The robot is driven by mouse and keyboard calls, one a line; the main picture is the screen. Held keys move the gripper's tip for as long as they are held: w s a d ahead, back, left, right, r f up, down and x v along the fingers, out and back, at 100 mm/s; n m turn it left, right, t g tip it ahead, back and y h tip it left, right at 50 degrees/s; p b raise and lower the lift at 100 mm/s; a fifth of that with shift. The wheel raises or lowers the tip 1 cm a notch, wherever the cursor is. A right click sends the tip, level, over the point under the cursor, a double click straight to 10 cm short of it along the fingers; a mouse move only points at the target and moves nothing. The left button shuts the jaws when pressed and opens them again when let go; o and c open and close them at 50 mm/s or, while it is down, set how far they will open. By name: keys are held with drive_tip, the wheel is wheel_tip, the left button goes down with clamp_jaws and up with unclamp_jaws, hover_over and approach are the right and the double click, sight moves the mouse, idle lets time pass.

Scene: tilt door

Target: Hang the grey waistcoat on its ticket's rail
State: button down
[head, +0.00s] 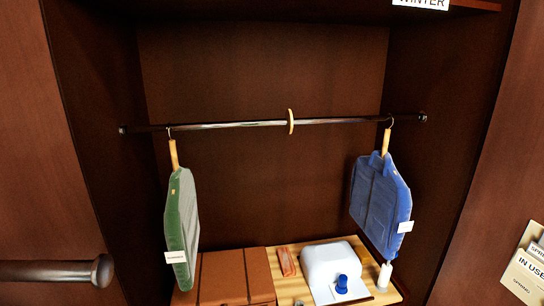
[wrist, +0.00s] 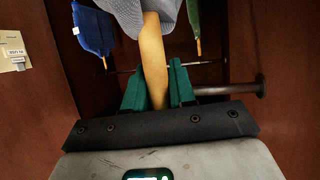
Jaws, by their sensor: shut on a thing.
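In the wrist view my gripper (wrist: 155,78) has its teal fingers shut on the wooden neck of a hanger (wrist: 153,50). The grey waistcoat (wrist: 130,14) is on this hanger, partly cut off by the picture's edge; its ticket does not show. My gripper and the waistcoat are outside the head view. A dark rail (head: 230,125) spans the wardrobe, with a pale ring (head: 291,121) near its middle. A "WINTER" sign (head: 422,3) is at the top right. Its relation to the waistcoat's ticket cannot be told.
A green garment (head: 181,220) hangs at the rail's left end, a blue one (head: 379,205) at its right. Between them the rail is free. Below are a brown box (head: 222,275) and a white rounded thing (head: 330,262). A dark knobbed bar (head: 55,271) juts in at left.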

drive_tip(key=shift+w+d+r+g+p, duration=0.2)
drive_tip(key=shift+w+r+p, duration=0.1)
drive_tip(key=shift+w, duration=0.45)
drive_tip(key=shift+w+d+r+g+p, duration=0.1)
drive_tip(key=shift+w+r+g+p, duration=0.15)
drive_tip(key=shift+w, duration=0.75)
